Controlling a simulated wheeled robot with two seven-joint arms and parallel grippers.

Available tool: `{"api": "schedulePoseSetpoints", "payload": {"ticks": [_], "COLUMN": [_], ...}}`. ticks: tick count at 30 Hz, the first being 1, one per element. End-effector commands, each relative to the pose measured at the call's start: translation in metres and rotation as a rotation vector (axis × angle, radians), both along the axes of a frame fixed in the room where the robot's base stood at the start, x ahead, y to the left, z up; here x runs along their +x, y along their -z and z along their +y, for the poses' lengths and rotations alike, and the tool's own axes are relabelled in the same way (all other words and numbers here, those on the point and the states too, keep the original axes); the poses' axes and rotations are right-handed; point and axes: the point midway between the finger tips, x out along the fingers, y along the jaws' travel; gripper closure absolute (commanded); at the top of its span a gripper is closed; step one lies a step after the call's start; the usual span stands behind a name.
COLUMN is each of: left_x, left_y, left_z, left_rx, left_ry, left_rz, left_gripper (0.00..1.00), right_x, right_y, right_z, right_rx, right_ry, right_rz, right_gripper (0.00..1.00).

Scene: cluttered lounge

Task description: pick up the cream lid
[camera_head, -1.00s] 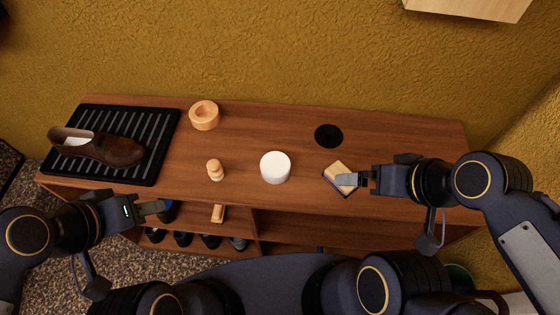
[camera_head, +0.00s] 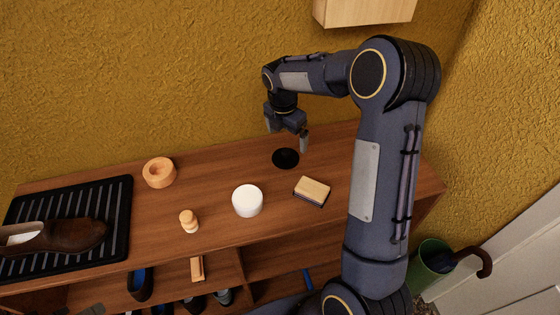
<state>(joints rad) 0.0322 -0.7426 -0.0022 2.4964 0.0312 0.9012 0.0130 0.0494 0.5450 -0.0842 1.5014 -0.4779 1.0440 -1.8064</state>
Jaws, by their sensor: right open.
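A flat black disc (camera_head: 285,158), which looks like the cream lid, lies on the brown wooden bench top (camera_head: 225,170) towards the back right. My right gripper (camera_head: 287,138) points down with its fingers apart and nothing between them. In the picture it is just above and behind the disc; I cannot tell its exact height. A white round tub (camera_head: 247,201) stands in front and to the left of the disc.
A tan and dark block (camera_head: 311,190) lies right of the tub. A wooden ring-shaped bowl (camera_head: 159,172) and a small wooden knob-like piece (camera_head: 189,221) stand to the left. A brown shoe (camera_head: 70,236) rests on a black ribbed tray (camera_head: 118,215). A wooden box (camera_head: 365,10) hangs above.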

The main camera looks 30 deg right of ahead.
Motion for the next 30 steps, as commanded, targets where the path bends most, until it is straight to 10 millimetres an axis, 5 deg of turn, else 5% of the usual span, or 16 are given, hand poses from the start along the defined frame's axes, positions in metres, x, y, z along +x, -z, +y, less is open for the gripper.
{"api": "schedulePoseSetpoints", "payload": {"ticks": [18, 26, 30], "left_x": [0.0, 0.0, 0.0], "left_y": [-0.005, -0.004, -0.004], "left_z": [0.0, 0.0, 0.0], "left_rx": [0.0, 0.0, 0.0], "left_ry": [0.0, 0.0, 0.0], "left_rz": [0.0, 0.0, 0.0], "left_gripper": [0.64, 0.64, 0.64], "right_x": [0.006, 0.006, 0.006], "right_y": [0.075, 0.079, 0.079], "right_z": [-0.002, -0.002, -0.002], "right_rx": [-0.002, -0.002, -0.002], "right_ry": [-0.012, -0.012, -0.012], "right_rz": [0.006, 0.003, 0.003], "right_gripper": [0.0, 0.0, 0.14]}}
